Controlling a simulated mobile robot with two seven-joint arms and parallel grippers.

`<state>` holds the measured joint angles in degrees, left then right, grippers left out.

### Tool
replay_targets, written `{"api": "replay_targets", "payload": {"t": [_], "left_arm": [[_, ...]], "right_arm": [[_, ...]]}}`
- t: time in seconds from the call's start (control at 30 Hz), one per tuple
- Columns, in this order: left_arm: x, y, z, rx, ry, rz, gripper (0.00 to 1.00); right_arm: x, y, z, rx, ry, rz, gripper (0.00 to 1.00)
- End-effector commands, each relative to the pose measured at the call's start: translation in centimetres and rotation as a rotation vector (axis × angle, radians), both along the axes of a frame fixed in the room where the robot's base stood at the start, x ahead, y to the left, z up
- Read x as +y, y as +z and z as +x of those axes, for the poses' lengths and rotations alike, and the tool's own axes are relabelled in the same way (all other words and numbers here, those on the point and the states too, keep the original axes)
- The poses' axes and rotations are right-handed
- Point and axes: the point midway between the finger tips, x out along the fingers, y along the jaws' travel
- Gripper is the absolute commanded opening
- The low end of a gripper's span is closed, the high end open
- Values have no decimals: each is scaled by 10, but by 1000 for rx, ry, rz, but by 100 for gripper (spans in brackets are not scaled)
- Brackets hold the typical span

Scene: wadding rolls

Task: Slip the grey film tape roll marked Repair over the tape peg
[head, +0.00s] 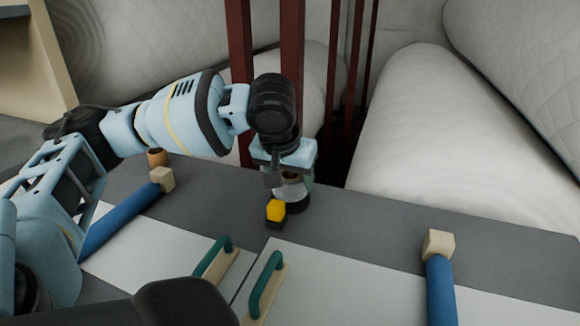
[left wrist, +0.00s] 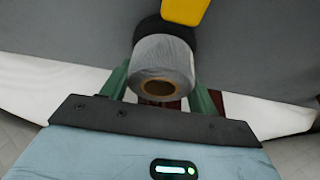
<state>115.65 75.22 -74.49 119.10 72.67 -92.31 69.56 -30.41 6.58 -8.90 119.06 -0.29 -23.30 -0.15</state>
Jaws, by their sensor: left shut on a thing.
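The grey film tape roll (head: 291,190) is between the fingers of my left gripper (head: 289,180), which is shut on it and points down over the grey table strip. In the left wrist view the grey roll (left wrist: 163,58) sits between the green fingers, its brown core ring facing the camera. A round black piece (left wrist: 172,31) shows just beyond the roll, and in the head view its dark edge (head: 299,205) is below the roll. I cannot tell whether they touch. No tape peg shows clearly, and no Repair marking is readable. My right gripper is not in view.
A yellow-topped black block (head: 276,212) stands close beside the roll. A small brown cylinder (head: 157,157) stands at the left. Blue bars (head: 120,222) with wooden end blocks and green handles (head: 265,283) lie nearer. Dark red posts and large white rolls (head: 440,140) are behind.

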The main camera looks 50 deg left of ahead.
Motion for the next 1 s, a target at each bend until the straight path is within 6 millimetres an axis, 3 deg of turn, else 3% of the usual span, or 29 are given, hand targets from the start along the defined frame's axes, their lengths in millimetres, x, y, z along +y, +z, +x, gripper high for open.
{"api": "replay_targets", "payload": {"t": [0.83,0.87,0.93,1.0], "left_arm": [[0,-12,0,0,0,0,37],[0,-13,0,0,0,-1,61],[0,-12,0,-1,1,-1,69],[0,-12,0,0,0,0,69]], "right_arm": [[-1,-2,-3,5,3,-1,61],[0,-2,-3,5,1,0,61],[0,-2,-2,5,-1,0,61],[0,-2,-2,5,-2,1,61]]}}
